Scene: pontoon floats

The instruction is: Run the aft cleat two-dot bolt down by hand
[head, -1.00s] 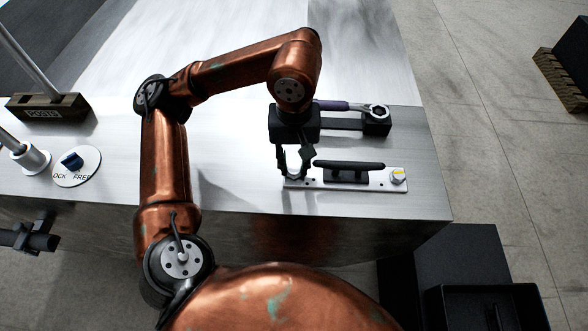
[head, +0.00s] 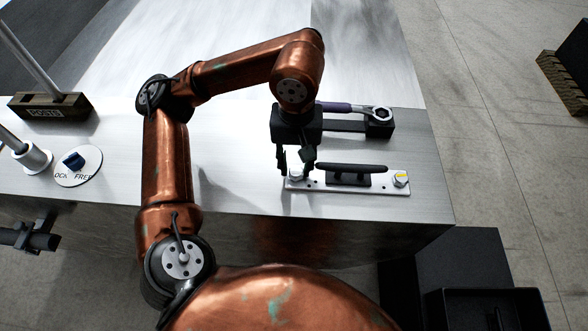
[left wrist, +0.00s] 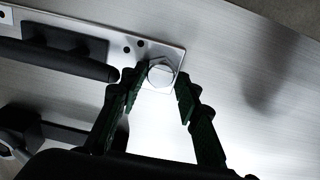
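The cleat is a black horn bar (head: 350,168) on a bright metal plate (head: 325,184), near the front edge of the metal deck. A silver hex bolt (left wrist: 161,73) sits at one plate end, beside two dark dots, in the left wrist view. It is partly hidden by my gripper in the head view. My left gripper (head: 294,168) points down over this bolt. In the left wrist view its green-black fingers (left wrist: 160,82) stand on either side of the head, apart, with a small gap visible. Another bolt with a yellow mark (head: 400,178) is at the plate's right end. My right gripper is not in view.
A wrench (head: 365,110) with a purple handle rests on a black holder (head: 378,130) behind the cleat. A black bin (head: 485,305) stands below at right.

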